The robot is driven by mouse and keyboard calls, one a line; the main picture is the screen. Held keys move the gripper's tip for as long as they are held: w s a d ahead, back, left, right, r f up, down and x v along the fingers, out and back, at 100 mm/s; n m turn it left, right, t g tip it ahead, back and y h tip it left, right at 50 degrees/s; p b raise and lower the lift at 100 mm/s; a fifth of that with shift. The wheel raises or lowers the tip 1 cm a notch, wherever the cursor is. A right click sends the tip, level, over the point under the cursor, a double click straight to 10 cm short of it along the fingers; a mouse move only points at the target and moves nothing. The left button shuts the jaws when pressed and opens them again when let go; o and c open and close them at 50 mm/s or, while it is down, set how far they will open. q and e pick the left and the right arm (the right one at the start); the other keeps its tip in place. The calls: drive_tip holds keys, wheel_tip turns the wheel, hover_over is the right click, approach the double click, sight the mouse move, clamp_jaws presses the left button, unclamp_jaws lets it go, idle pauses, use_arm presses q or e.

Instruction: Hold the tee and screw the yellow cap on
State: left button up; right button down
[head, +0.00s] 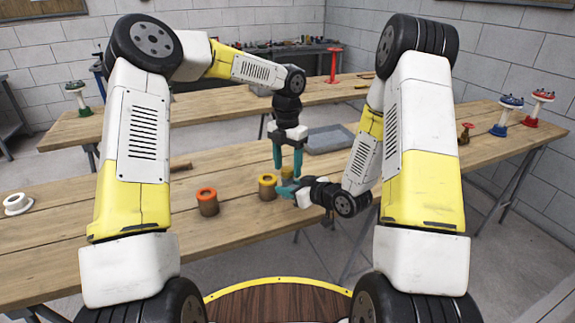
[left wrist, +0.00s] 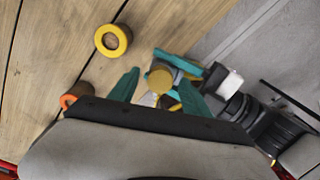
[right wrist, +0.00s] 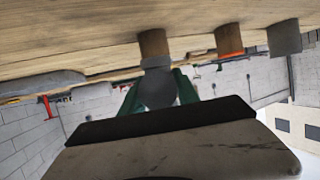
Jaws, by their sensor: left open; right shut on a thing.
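My left gripper (head: 287,172) points down with its teal fingers open around a yellow cap (head: 287,171). In the left wrist view the cap (left wrist: 160,79) is a round yellow disc between the fingertips, apart from both as far as I can tell. It appears to sit on top of the tee. My right gripper (head: 290,188) reaches in from the right, shut on the tee. In the right wrist view the tee (right wrist: 157,88) is a dark grey round body between its fingers. The tee is mostly hidden by the fingers in the head view.
A brown holder with a yellow ring (head: 267,186) stands just left of the grippers. A holder with an orange ring (head: 207,201) stands further left. A white flanged part (head: 17,203) lies at the far left. A grey tray (head: 328,140) is behind. Colored valves (head: 506,115) stand at right.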

use_arm(q)
drive_tip(key=shift+w+r, duration=0.1)
drive_tip(key=shift+r, duration=2.15)
drive_tip(key=shift+c, duration=0.5)
